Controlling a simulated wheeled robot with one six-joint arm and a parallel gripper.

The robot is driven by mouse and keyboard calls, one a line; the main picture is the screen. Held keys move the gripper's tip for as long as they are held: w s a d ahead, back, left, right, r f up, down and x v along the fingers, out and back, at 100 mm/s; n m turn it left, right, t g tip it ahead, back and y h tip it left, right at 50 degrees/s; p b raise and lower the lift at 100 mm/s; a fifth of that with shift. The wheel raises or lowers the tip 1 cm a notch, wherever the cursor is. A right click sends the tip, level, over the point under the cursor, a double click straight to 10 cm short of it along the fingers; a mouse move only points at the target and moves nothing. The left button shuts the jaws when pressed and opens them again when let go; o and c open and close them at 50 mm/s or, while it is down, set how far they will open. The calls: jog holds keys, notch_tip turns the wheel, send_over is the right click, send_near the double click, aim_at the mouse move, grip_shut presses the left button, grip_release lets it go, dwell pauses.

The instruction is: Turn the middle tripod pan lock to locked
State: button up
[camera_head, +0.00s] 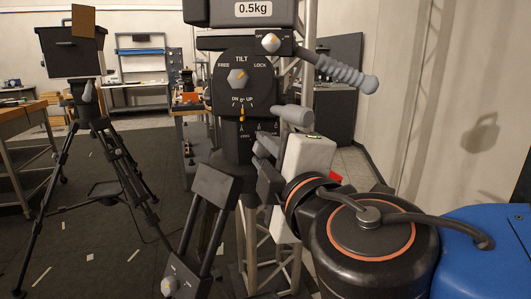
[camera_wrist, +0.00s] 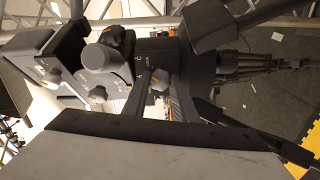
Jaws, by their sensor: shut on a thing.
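The middle tripod head (camera_head: 238,135) stands upright at the centre of the head view. Its front dial reads FREE, TILT and LOCK around a grey tilt knob (camera_head: 238,78). My gripper (camera_head: 263,160) is beside the head's lower right side. In the wrist view my gripper (camera_wrist: 158,92) is shut on a small grey knob with an orange mark, the pan lock knob (camera_wrist: 158,80), between its two fingers. The pan lock is hidden behind my gripper in the head view. Its label and exact setting cannot be read.
A grey-gripped pan handle (camera_head: 345,74) sticks out right above my gripper. Another tripod (camera_head: 98,135) with a dark box stands at left. A dark angled bracket (camera_head: 208,215) with a knob is in front. A metal truss (camera_head: 307,50) rises behind. Open floor lies at left.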

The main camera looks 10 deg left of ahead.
jog(key=shift+m, duration=0.6)
jog(key=o, duration=1)
jog(key=shift+o, duration=0.2)
jog(key=shift+f, duration=0.1)
